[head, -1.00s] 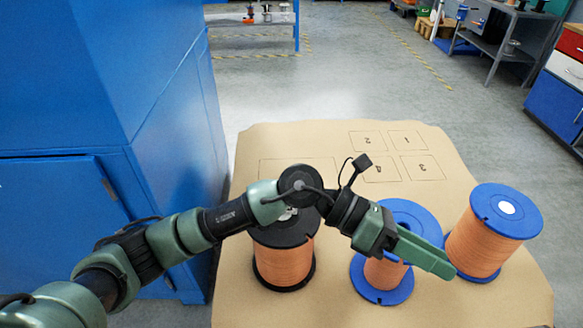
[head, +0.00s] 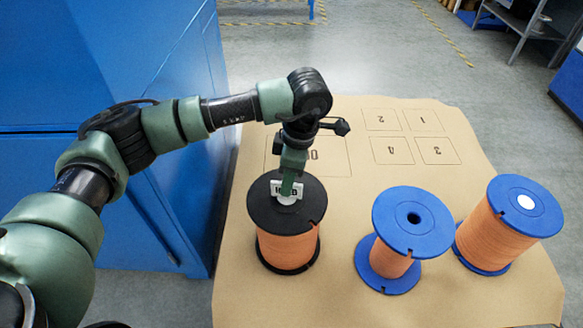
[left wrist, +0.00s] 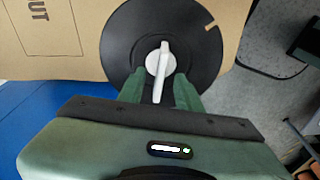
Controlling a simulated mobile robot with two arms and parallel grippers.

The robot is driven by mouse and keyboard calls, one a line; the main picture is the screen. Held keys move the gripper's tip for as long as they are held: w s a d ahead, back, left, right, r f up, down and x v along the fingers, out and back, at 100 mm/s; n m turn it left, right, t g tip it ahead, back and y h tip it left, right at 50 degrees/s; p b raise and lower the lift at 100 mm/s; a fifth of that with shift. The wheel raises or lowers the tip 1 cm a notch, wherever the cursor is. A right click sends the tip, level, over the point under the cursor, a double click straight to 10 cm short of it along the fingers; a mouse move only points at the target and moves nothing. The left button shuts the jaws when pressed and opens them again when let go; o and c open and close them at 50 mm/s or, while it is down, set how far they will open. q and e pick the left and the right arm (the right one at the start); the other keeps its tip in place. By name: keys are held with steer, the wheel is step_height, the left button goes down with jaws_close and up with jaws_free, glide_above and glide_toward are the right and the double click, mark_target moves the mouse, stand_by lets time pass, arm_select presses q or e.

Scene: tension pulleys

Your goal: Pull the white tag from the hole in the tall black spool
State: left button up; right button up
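The tall black spool (head: 262,212), wound with copper-orange wire, stands upright at the left of the tan table top. The white tag (head: 277,190) stands up from the hole in its top, with a round white base and an upright printed plate. In the left wrist view the tag (left wrist: 160,60) looks like a thin bar over a white disc on the black flange (left wrist: 120,45). My left gripper (head: 288,186) points down over the spool top. Its fingers (left wrist: 161,92) are apart, with the tag's plate between them and a gap showing on each side. My right gripper is out of view.
A blue spool (head: 398,215) with an open hole and another blue spool (head: 503,205) with a white disc in its top stand to the right. Numbered squares (head: 410,135) are marked on the clear back of the table (head: 350,195). A blue cabinet (head: 150,60) stands close on the left.

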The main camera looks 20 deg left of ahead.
arm_select(q)
steer(key=shift+a+f, duration=0.15)
steer(key=shift+f, duration=0.75)
steer(key=shift+a+f, duration=0.1)
steer(key=shift+f, duration=0.8)
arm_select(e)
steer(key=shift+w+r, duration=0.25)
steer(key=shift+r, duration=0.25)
arm_select(q)
jaws_close()
steer(key=shift+r, duration=0.2)
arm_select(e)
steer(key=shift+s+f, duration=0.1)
arm_select(q)
steer(key=shift+r, duration=0.2)
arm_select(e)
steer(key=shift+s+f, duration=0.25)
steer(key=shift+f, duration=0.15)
arm_select(q)
steer(key=shift+r, duration=0.25)
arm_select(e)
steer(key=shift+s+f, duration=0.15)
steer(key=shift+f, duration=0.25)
arm_select(q)
steer(key=shift+r, duration=0.15)
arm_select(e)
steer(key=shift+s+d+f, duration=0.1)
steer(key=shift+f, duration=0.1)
